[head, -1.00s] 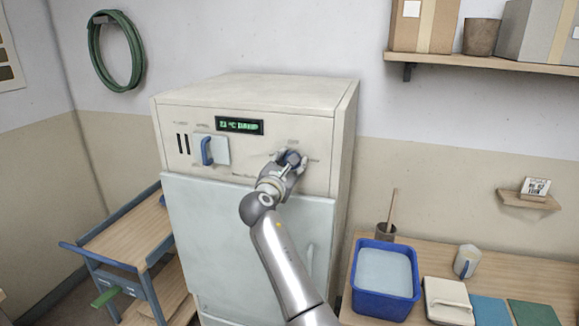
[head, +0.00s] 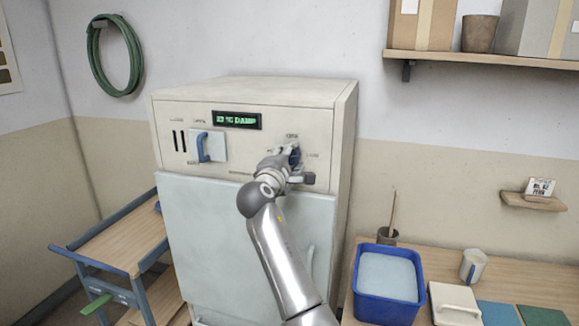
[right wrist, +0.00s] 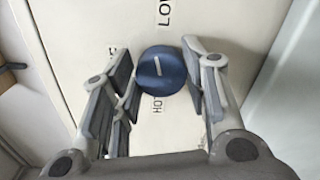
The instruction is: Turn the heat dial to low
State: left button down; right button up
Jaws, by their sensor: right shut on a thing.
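The heat dial is a round blue knob (head: 295,156) at the upper right of the cream cabinet's front panel. It shows well in the right wrist view (right wrist: 162,72), with a short white mark that runs roughly up and down the picture. There LOW stands above the dial and HOT below it; another label at left is partly hidden. I cannot tell which end of the mark is the pointer. My right gripper (head: 292,163) is shut on the dial, with fingers on both sides of it (right wrist: 160,75). My left gripper is out of view.
The cream cabinet (head: 250,240) has a lit green display (head: 236,120) and a blue handle (head: 204,147) on a pale plate. A wooden cart (head: 130,245) stands at left. A blue tub (head: 362,302) sits on the bench at right.

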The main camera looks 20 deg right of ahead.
jog(key=shift+m+b, duration=0.85)
jog(key=shift+m, duration=0.55)
jog(key=shift+r, duration=0.1)
jog(key=o, duration=1)
jog(key=shift+s, duration=0.1)
jog(key=v, duration=0.7)
jog(key=shift+s+a, duration=0.1)
